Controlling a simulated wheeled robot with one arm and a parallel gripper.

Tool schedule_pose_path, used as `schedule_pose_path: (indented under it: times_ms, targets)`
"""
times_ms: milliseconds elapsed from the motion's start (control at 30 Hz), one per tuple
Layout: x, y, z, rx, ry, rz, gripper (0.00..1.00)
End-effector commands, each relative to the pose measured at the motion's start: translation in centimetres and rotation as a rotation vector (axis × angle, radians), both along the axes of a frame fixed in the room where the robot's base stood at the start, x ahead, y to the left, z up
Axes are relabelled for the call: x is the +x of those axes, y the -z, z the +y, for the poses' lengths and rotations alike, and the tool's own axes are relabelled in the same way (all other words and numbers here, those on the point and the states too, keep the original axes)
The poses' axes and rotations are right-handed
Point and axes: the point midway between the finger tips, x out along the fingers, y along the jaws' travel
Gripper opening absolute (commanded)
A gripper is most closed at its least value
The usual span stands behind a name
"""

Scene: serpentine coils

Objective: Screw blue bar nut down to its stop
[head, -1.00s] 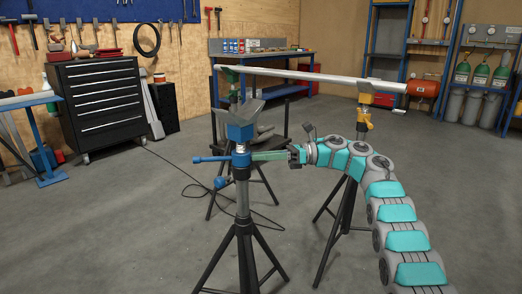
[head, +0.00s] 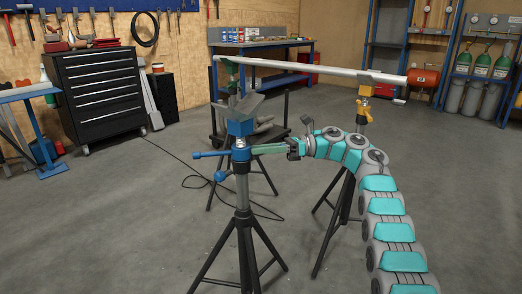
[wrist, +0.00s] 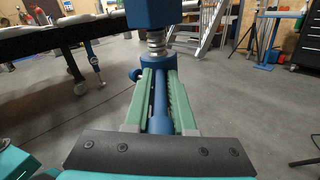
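The blue bar nut (head: 241,153) sits around the grey post of the near tripod stand, below its blue V-head (head: 241,122). One blue bar (head: 208,155) sticks out to the left. My gripper (head: 268,149) reaches in from the right, level with the nut. In the wrist view, my gripper's two green fingers (wrist: 163,92) lie on either side of another blue bar (wrist: 160,118) of the nut. A narrow gap seems to show beside the bar, so the fingers look open around it. A threaded, spring-like section (wrist: 156,42) shows above the nut collar.
A long pale pipe (head: 310,70) lies across the stands behind, including the yellow-headed one (head: 365,105). Tripod legs (head: 243,255) spread below my arm. A black cable (head: 185,165) runs over the floor. Open floor (head: 110,220) lies to the left.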

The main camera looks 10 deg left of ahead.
Motion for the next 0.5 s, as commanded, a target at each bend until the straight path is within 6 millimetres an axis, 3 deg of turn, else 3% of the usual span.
schedule_pose_path:
  times_ms: [200, 500]
  targets:
    - [-0.03, 0.02, 0.0, 0.0, -0.001, 0.0, 0.47]
    - [-0.04, -0.12, 0.05, -0.001, -0.002, 0.0, 0.47]
